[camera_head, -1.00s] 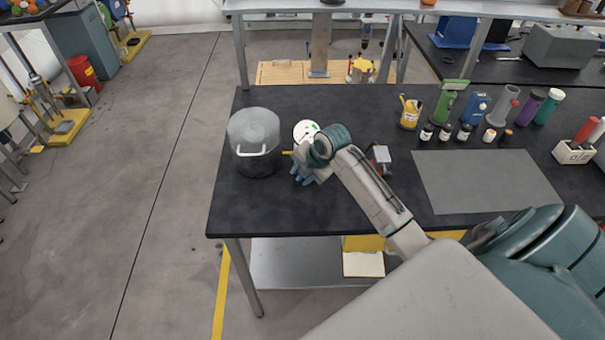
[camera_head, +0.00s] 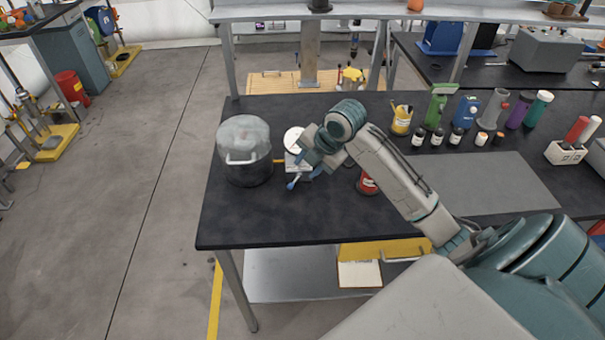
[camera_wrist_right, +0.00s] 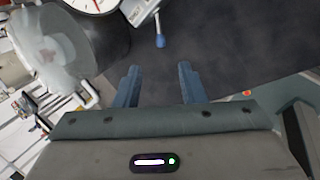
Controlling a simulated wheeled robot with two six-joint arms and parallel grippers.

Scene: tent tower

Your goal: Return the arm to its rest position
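My right arm (camera_head: 395,180) reaches from the lower right over the black table (camera_head: 290,220). Its gripper (camera_head: 296,181) is above the table, just right of a pot with a clear cover (camera_head: 247,150). In the right wrist view the two blue fingers (camera_wrist_right: 159,80) stand apart with nothing between them, above bare table top. A white device with a round dial (camera_head: 294,138) is partly hidden behind the gripper; its dial (camera_wrist_right: 95,4) and blue-tipped lever (camera_wrist_right: 159,40) show in the wrist view. My left gripper is not in view.
A red can (camera_head: 367,183) stands close beside my right forearm. A grey mat (camera_head: 490,182) lies at the right. The table's front left is clear.

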